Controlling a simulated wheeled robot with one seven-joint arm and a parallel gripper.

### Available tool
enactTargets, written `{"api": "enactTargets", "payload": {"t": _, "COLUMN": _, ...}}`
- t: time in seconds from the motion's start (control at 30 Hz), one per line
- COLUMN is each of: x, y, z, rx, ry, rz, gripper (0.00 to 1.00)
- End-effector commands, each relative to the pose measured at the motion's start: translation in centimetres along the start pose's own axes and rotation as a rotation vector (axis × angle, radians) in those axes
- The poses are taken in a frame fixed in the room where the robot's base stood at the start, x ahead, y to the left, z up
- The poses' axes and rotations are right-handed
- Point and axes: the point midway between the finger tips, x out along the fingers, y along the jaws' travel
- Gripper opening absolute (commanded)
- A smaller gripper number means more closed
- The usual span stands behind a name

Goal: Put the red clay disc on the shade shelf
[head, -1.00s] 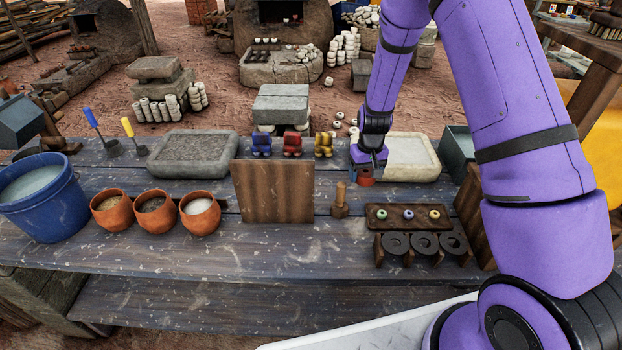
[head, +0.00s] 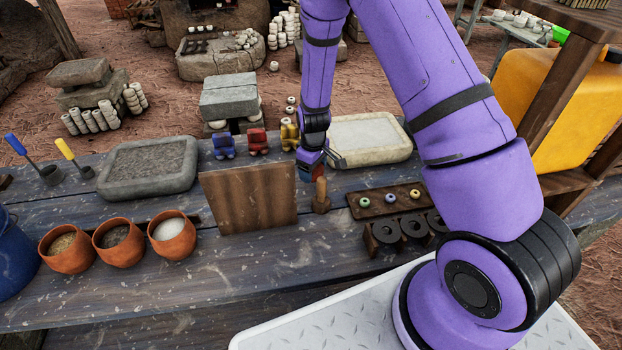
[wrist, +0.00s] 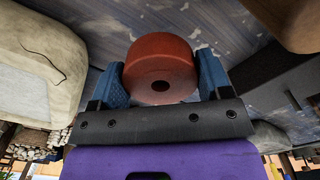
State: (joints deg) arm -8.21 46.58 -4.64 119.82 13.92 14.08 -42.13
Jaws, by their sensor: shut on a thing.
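My gripper (head: 312,170) is shut on the red clay disc (wrist: 160,62). In the wrist view the disc is a thick round puck with a small centre hole, held between two blue fingers. In the head view only a bit of the disc (head: 305,175) shows, low behind the wooden peg (head: 321,196); its height over the bench is hard to judge. A wooden stand (head: 560,85) with a top board rises at the right edge. I cannot tell whether it is the shade shelf.
A pale tray (head: 362,142) lies right of my gripper. An upright wooden board (head: 247,199) and three small figures (head: 258,142) are on its left. A rack with beads (head: 390,198) is in front to the right. Clay bowls (head: 118,245) stand at the left.

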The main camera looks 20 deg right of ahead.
Motion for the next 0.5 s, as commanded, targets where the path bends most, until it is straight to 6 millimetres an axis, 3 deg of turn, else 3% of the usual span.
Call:
{"api": "enactTargets", "payload": {"t": 0.33, "x": 3.8, "y": 0.0, "z": 0.0, "rx": 0.001, "ry": -0.002, "rz": -0.002, "gripper": 0.43}}
{"api": "enactTargets", "payload": {"t": 0.5, "x": 4.2, "y": 0.0, "z": 0.0, "rx": 0.001, "ry": 0.001, "rz": 0.000, "gripper": 0.43}}
